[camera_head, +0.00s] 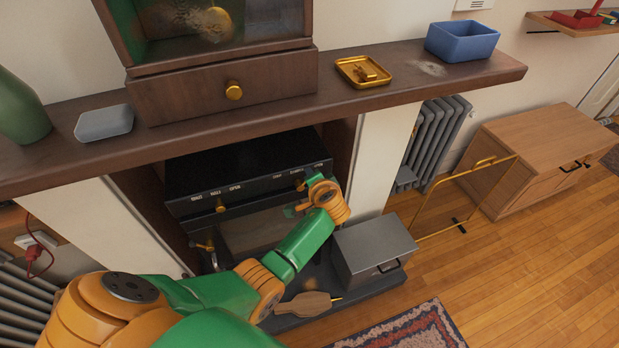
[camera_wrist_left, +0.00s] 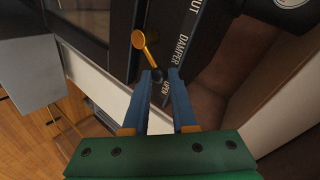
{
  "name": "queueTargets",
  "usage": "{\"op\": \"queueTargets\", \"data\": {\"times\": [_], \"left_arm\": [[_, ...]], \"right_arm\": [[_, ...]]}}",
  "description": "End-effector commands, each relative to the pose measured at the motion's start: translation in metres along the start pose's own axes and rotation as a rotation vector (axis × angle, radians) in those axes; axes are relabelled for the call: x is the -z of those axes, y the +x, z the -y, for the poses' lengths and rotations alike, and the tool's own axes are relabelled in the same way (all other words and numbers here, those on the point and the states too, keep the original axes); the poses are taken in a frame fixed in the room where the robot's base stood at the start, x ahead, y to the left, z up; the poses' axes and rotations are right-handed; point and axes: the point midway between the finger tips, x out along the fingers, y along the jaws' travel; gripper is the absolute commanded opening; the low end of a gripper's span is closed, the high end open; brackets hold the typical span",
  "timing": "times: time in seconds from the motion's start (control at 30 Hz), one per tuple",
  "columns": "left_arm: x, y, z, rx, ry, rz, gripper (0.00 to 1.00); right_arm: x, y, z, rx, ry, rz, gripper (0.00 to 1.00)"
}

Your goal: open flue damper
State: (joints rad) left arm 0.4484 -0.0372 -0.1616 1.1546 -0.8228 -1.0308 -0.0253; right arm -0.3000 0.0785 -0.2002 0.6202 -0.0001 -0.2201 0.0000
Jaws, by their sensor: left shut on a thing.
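The black stove front (camera_head: 250,190) sits in the fireplace under the mantel. In the left wrist view its dark panel carries the words SHUT, DAMPER (camera_wrist_left: 178,50) and OPEN. A brass lever with a round knob (camera_wrist_left: 138,40) sticks out beside these words. My left gripper (camera_wrist_left: 159,76) is shut at the OPEN end of the lettering, with the lever's lower end and a small dark part between its blue fingertips. In the head view my left gripper (camera_head: 306,192) is at the right end of the stove front, partly covering it. My right gripper is not in view.
The mantel (camera_head: 420,75) overhangs the stove, with a drawer cabinet (camera_head: 220,85), brass tray (camera_head: 362,72) and blue bin (camera_head: 462,42) on it. Another brass knob (camera_head: 220,205) is left on the stove.

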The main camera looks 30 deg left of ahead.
Motion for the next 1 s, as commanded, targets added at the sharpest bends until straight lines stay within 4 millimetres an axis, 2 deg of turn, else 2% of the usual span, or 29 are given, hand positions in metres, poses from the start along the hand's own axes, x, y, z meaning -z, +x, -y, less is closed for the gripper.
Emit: {"op": "queueTargets", "data": {"times": [0.67,0.7,0.73,1.0], "left_arm": [[0.0017,0.0014,-0.0028,0.004,0.048,0.033,0.00],[0.0016,0.0014,-0.0028,0.004,0.048,0.033,0.31],[0.0016,0.0014,-0.0028,0.004,0.048,0.033,0.38],[0.0020,0.0010,-0.0026,0.005,0.047,0.032,0.38]], "right_arm": [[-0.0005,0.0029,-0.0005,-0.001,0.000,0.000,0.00],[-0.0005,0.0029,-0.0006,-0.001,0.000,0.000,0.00],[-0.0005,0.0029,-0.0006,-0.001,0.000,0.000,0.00],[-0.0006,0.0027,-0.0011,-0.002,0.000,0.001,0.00]]}}
